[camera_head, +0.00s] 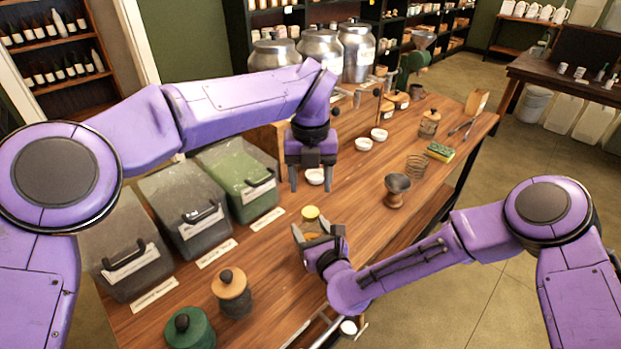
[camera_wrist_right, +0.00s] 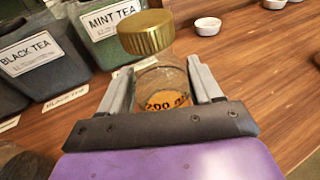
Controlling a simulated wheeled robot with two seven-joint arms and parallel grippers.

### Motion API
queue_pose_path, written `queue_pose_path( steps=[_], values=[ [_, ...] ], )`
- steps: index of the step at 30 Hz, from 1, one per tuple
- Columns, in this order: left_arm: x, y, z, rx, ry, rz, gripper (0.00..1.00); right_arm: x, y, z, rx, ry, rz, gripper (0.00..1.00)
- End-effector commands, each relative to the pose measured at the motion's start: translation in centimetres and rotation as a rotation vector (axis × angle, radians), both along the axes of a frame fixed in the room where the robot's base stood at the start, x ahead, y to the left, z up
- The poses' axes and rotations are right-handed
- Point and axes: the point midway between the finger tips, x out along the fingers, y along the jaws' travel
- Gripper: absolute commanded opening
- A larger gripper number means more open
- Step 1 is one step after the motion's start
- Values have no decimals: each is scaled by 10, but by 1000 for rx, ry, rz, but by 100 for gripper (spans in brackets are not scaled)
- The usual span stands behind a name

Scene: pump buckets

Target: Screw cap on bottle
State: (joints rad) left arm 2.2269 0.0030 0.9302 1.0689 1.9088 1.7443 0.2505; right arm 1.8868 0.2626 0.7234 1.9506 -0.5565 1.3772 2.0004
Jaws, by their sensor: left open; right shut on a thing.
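A small glass bottle (camera_wrist_right: 163,82) with an orange "200 ml" marking stands between the fingers of my right gripper (camera_wrist_right: 160,80), which is shut on it. In the head view my right gripper (camera_head: 316,234) is low over the table, with the bottle (camera_head: 313,228) partly hidden by it. A ribbed gold cap (camera_wrist_right: 146,33) is over the bottle's mouth, looking tilted and a little to the left. The cap also shows in the head view (camera_head: 310,212). I cannot tell whether it is threaded on. My left gripper (camera_head: 311,187) is open, pointing down, above and behind the cap, apart from it.
Lidded tea bins (camera_head: 186,216) stand left of the grippers. Two jars (camera_head: 232,292) stand at the front left. White bowls (camera_head: 363,144) lie behind, and a dark funnel-shaped cup (camera_head: 397,190) and a wire coil (camera_head: 416,166) stand to the right.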

Motion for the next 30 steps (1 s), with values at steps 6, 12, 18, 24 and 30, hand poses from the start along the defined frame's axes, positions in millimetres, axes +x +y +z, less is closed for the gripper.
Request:
queue_pose_path(
  steps=[6, 12, 18, 24, 30],
  values=[
    [0, 0, -12, 2, 1, -2, 61, 0, 0, -1, 0, 1, 0, 0],
    [0, 0, -47, 2, 3, -2, 61, 0, 0, 0, 0, 1, 0, 0],
    [0, 0, -73, 0, 0, -3, 61, 0, 0, 0, 0, 1, 0, 0],
    [0, 0, -80, 0, -1, -2, 61, 0, 0, 0, 0, 1, 0, 0],
    [0, 0, -80, 0, -1, -2, 57, 0, 0, -1, 0, 1, 0, 0]
  ],
)
